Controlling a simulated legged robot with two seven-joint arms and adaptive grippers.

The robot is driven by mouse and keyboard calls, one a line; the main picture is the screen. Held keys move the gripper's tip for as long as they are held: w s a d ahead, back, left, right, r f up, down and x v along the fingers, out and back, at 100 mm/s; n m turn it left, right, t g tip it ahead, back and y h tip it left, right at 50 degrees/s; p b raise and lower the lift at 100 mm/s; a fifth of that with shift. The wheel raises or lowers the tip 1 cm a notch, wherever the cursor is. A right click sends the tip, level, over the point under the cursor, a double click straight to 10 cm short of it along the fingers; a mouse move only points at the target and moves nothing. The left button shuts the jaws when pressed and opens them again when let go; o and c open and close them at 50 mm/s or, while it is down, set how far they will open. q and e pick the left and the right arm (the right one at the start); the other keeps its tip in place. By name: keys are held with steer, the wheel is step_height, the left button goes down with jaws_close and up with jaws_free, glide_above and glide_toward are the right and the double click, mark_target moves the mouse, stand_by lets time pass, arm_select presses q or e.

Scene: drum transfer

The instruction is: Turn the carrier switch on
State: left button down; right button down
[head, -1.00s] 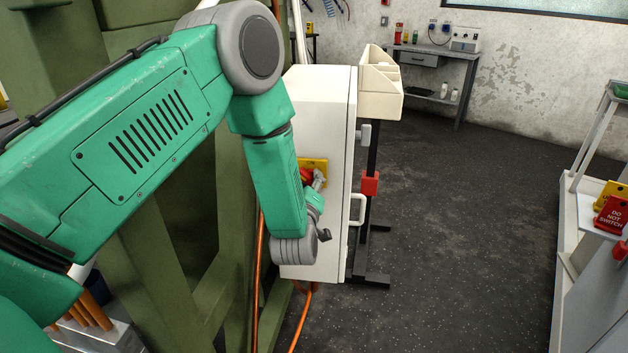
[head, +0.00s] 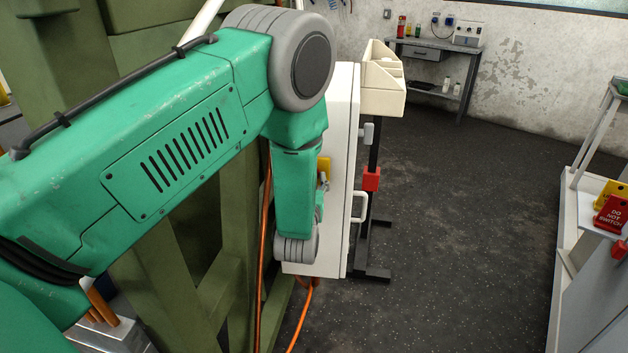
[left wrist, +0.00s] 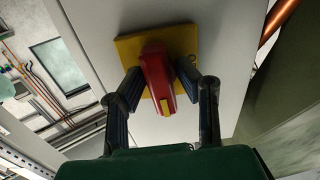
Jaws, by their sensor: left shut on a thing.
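The carrier switch shows in the left wrist view as a red handle (left wrist: 158,77) on a yellow plate (left wrist: 127,48), fixed to the white cabinet's side. My left gripper (left wrist: 163,88) has one finger on each side of the red handle and is shut on it. In the head view a part of the yellow plate (head: 323,169) shows on the white cabinet (head: 343,120). My green left arm covers the red handle and most of the cabinet's side there. My right gripper is in neither view.
Green frame beams (head: 222,210) are close at left, and orange cables (head: 298,320) run below. The dark floor (head: 460,220) at right is clear.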

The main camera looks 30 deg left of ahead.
arm_select(q)
steer(key=shift+w+a+r+m, duration=0.1)
steer(key=shift+w+r+m, duration=0.1)
steer(key=shift+r+m, duration=0.15)
stand_by(0.3)
steer(key=c, duration=1.4)
jaws_free()
steer(key=shift+f, duration=0.15)
steer(key=shift+s, duration=0.15)
steer(key=shift+s+d+f, duration=0.1)
steer(key=shift+s+d, duration=0.1)
steer(key=shift+s, duration=0.1)
steer(key=v, duration=1.1)
